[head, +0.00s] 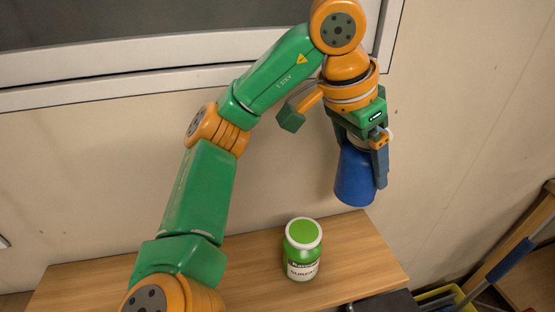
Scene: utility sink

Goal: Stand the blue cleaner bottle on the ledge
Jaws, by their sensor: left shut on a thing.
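The blue cleaner bottle (354,180) hangs below my left gripper (362,145), at the right of the head view. The gripper points down and is shut on its upper part, which the fingers partly hide. The bottle looks roughly upright, with its wide blue end down. It appears to be above or behind the right back part of the wooden ledge (240,262); its exact height over the wood is hard to tell. My right gripper is out of view.
A green and white jar (302,250) stands on the ledge, left of the bottle and nearer. A beige wall (440,120) rises behind, with a framed dark panel (150,22) above. At lower right are a yellow container (436,295) and a blue-grey handle (505,262). The ledge's left part is partly hidden by my arm.

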